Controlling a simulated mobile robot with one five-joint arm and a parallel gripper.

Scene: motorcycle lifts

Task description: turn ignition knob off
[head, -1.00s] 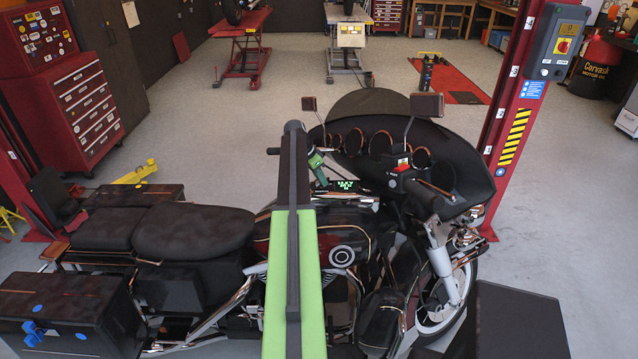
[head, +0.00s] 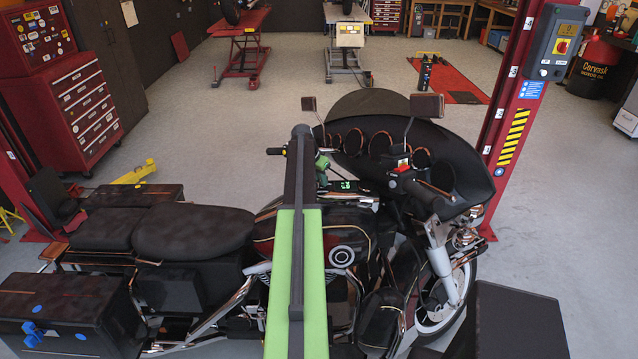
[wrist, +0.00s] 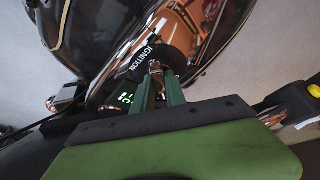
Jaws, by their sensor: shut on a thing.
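The ignition knob (wrist: 155,68) shows in the wrist view as a small metallic piece on a round black housing with the white label IGNITION (wrist: 145,58). My gripper (wrist: 158,82) has its two green fingers on either side of the knob and is shut on it. The fingers hide part of the knob, and I cannot tell exactly which position it points to. In the head view my gripper (head: 322,166) is small, over the middle of the motorcycle's console (head: 349,199), and the knob cannot be made out there.
A green lit display (head: 341,185) sits close beside my gripper; it also shows in the wrist view (wrist: 124,98). The windshield fairing (head: 390,115), mirrors and handlebar grip (head: 275,151) surround the spot. A red lift post (head: 510,120) stands at the right.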

